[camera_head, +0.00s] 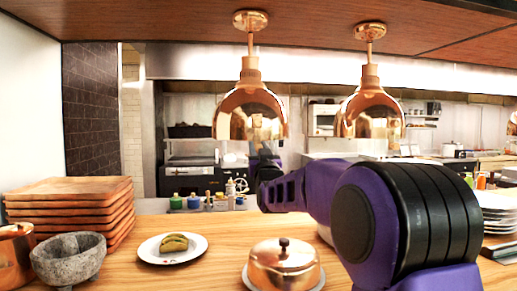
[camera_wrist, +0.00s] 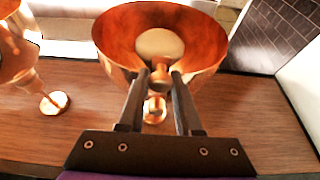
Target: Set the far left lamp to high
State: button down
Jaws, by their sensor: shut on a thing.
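The far left lamp (camera_head: 250,112) is a shiny copper dome hanging from the wooden ceiling on a short rod. In the wrist view, which appears upside down, its open copper shade (camera_wrist: 112,38) shows with a pale bulb (camera_wrist: 160,44) inside. My gripper (camera_wrist: 163,77) is at this lamp, its two dark fingers shut on a small round copper knob (camera_wrist: 160,76) at the shade. The fingers partly cover the knob, and its setting cannot be told. In the head view my arm reaches up to just below and behind the lamp, and the fingertips are hidden.
A second copper lamp (camera_head: 370,112) hangs close on the right. Below are a copper cloche (camera_head: 284,268), a plate with food (camera_head: 172,248), a stone mortar (camera_head: 68,258) and stacked wooden trays (camera_head: 70,200). Plates (camera_head: 497,212) are stacked at the right.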

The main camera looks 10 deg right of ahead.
aim_at(259, 119)
notch_tip(259, 119, up, 9)
jog(key=shift+f+p, duration=0.15)
jog(key=shift+p, duration=1.05)
jog(key=c, duration=0.6)
grip_release()
jog(key=shift+f, duration=0.15)
jog(key=shift+f, duration=0.15)
